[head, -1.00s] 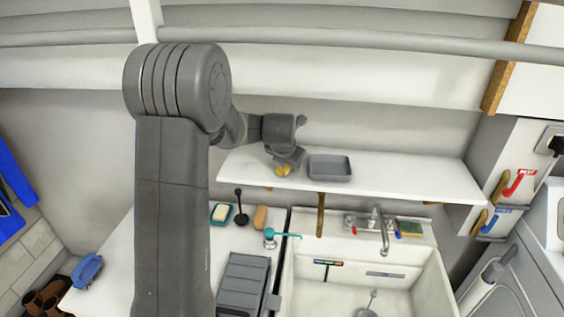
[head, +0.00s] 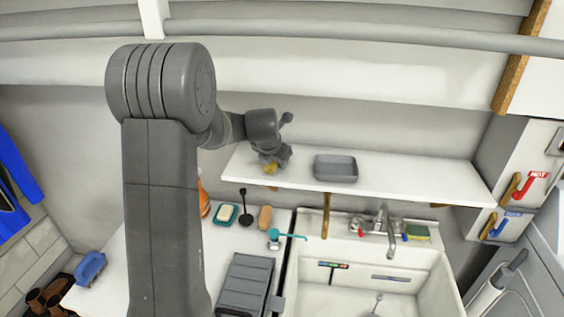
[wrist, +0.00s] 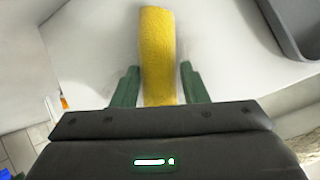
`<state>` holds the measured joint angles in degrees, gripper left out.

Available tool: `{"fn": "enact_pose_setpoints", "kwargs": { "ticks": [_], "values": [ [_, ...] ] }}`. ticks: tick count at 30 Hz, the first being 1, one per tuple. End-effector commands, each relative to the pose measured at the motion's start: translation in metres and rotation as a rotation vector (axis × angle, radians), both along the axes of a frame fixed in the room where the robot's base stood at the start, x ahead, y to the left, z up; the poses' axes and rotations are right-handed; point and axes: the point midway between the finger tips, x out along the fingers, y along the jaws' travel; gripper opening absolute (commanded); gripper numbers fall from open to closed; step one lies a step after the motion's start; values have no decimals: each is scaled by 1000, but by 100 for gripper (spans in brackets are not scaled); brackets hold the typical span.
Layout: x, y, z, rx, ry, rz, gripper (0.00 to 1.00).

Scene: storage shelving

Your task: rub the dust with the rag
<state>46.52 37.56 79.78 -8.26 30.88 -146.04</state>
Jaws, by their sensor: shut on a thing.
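The yellow rag (wrist: 158,45) is held between the green fingers of my gripper (wrist: 160,84) in the wrist view and sticks out ahead of them. I cannot clearly make out the dust; faint grey shading shows on the white surface around the rag in the wrist view.
A grey tray (head: 336,168) stands on the shelf right of my gripper; its edge (wrist: 285,30) shows at the wrist view's upper right. The shelf right of the tray is clear. Below are a sink (head: 350,255), a soap dish (head: 225,215) and an orange bottle (head: 203,198).

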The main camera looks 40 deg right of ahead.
Motion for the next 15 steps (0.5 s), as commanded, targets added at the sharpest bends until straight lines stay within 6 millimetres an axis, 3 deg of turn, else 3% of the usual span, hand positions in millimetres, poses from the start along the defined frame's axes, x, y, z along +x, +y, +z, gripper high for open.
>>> {"fn": "enact_pose_setpoints", "kwargs": {
  "ticks": [15],
  "values": [
    [25, 20, -2, 0, 0, 2, 3]
  ]
}}
